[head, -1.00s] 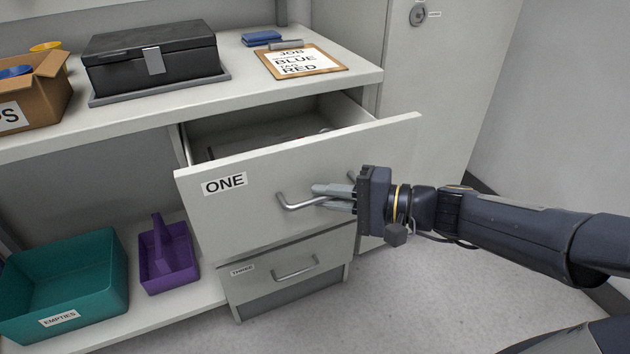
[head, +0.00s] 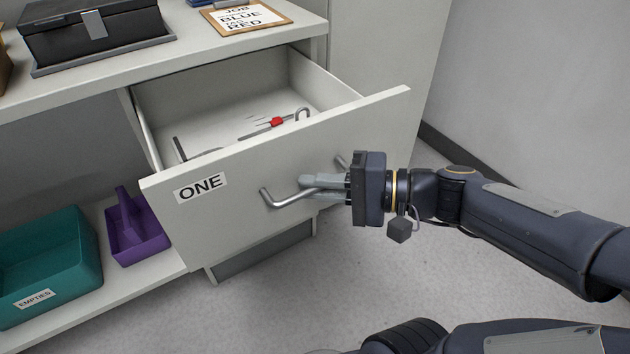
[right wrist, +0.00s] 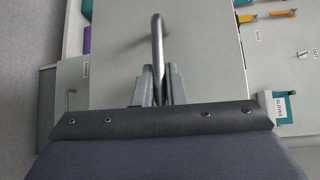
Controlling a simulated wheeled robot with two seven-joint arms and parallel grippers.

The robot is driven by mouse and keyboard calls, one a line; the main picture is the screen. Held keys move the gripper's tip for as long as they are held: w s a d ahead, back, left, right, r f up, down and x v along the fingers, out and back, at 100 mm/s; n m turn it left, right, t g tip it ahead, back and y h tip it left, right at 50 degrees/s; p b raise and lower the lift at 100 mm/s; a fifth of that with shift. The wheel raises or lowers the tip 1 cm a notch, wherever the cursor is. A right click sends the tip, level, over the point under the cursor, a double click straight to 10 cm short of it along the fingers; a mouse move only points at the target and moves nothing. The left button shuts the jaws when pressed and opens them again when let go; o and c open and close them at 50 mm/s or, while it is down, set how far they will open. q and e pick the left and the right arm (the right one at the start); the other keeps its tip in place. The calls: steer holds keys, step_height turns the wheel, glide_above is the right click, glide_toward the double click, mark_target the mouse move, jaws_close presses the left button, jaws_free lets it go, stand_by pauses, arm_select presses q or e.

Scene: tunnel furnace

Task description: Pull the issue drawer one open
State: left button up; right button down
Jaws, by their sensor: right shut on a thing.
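The issue drawer one (head: 228,215), a pale grey front labelled ONE, stands well out of the bench in the head view. Its inside shows, with a red-marked tool (head: 277,122) and a hook-shaped metal piece lying in it. My right gripper (head: 310,188) is shut on the drawer's bar handle (head: 281,199). In the right wrist view, the handle (right wrist: 158,50) runs between the two fingers (right wrist: 156,88). My left gripper is not in view.
A teal EMPTIES bin (head: 50,265) and a purple caddy (head: 135,235) sit on the lower shelf at left. A black box (head: 90,30) and a clipboard (head: 237,18) lie on the benchtop. Open floor (head: 290,300) lies in front of the drawer.

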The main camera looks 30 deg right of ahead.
stand_by(0.3)
steer(key=c, duration=1.5)
jaws_free()
steer(key=p+v, duration=0.1)
steer(key=v, duration=0.7)
steer(key=shift+p, duration=0.35)
steer(key=shift+a, duration=0.15)
